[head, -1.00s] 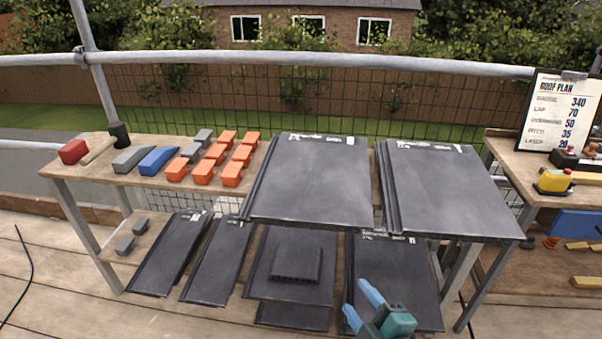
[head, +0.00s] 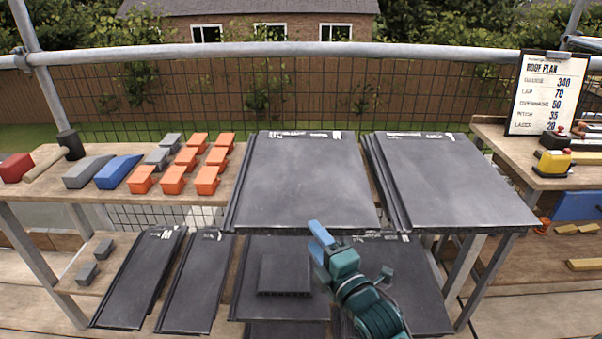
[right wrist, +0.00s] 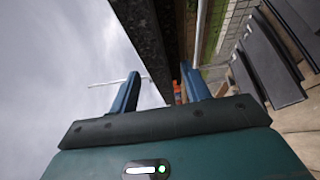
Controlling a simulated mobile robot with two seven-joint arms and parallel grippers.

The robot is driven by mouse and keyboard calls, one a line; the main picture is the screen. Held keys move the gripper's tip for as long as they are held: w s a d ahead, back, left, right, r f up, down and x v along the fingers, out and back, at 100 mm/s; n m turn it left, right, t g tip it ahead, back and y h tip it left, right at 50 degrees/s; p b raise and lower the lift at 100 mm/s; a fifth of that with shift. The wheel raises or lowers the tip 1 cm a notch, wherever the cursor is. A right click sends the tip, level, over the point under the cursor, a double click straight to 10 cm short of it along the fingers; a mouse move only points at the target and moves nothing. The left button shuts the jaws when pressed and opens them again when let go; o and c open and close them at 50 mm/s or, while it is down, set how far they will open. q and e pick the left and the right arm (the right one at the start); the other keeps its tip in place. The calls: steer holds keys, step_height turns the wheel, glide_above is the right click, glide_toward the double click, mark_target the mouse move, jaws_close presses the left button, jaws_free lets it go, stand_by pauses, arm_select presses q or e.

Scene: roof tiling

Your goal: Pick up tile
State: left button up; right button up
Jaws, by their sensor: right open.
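Two stacks of large dark grey roof tiles lie on the tabletop: a left stack (head: 302,185) and a right stack (head: 455,185). They overhang the front edge. My right gripper (head: 320,236) is open and empty at the front edge of the left stack, near its right corner. In the right wrist view my open fingers (right wrist: 160,88) stand on either side of a dark tile edge (right wrist: 150,45). I cannot tell whether they touch it. My left gripper is not in view.
More dark tiles (head: 140,280) lie on the lower shelf. Orange blocks (head: 173,180), a blue wedge (head: 118,172) and a mallet (head: 68,145) are on the tabletop's left. A side bench at right holds a yellow tool (head: 553,163) and a roof plan board (head: 545,95).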

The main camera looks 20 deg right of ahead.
mark_target(307, 220)
steer(key=x, duration=0.5)
steer(key=shift+w+r+b, duration=0.1)
steer(key=shift+r+b, duration=0.05)
steer(key=shift+b, duration=0.25)
jaws_close()
stand_by(0.9)
steer(key=shift+r, duration=0.2)
